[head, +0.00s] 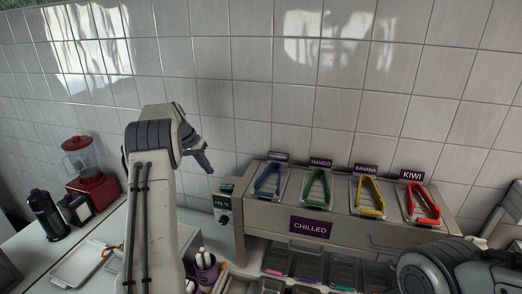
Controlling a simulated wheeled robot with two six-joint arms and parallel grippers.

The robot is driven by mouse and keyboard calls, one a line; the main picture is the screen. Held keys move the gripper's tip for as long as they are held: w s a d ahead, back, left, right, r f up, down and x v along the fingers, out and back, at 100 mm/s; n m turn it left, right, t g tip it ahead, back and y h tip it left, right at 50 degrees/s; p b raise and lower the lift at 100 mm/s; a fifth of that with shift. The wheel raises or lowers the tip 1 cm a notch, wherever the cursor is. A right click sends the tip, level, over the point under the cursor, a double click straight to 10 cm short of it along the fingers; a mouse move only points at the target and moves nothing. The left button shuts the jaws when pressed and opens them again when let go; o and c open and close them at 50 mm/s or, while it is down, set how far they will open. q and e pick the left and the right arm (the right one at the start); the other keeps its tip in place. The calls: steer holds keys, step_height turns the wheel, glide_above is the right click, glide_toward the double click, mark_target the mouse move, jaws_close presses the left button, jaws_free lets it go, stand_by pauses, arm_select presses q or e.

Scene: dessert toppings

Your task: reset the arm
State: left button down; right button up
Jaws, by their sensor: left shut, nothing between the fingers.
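My left arm rises from the bottom edge, left of the middle, and bends at the top. Its gripper (207,168) points down to the right, shut and empty, in front of the tiled wall and apart from everything. My right arm shows only as a grey rounded link at the bottom right; its gripper is out of the picture.
A chilled topping unit (262,221) stands at right, with blue (268,181), green (316,187), yellow (370,196) and red (423,204) tongs on top. A red blender (92,185), a black bottle (46,215), a white tray (80,264) and a purple cup (206,273) stand at left.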

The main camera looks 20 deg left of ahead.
arm_select(q)
steer(key=s+d+y, duration=0.1)
steer(key=s+d, duration=0.4)
steer(key=d, duration=0.3)
steer(key=s+d+f+m+g+y, duration=0.1)
steer(key=s+d, duration=0.4)
steer(key=d, duration=0.3)
steer(key=s+d, duration=0.4)
steer(key=d, duration=0.5)
steer(key=s+d+f+m, duration=0.2)
steer(key=s+d, duration=0.3)
steer(key=s, duration=0.5)
steer(key=s+d+f+m+g+b, duration=0.2)
steer(key=s+d+f+m+b, duration=0.4)
steer(key=s+d+f+b, duration=0.7)
steer(key=s+d+b, duration=0.1)
steer(key=b, duration=0.5)
steer(key=shift+d+f+m+g+b, duration=0.15)
steer(key=shift+f+m+g+b, duration=0.15)
steer(key=shift+f+m+g, duration=0.1)
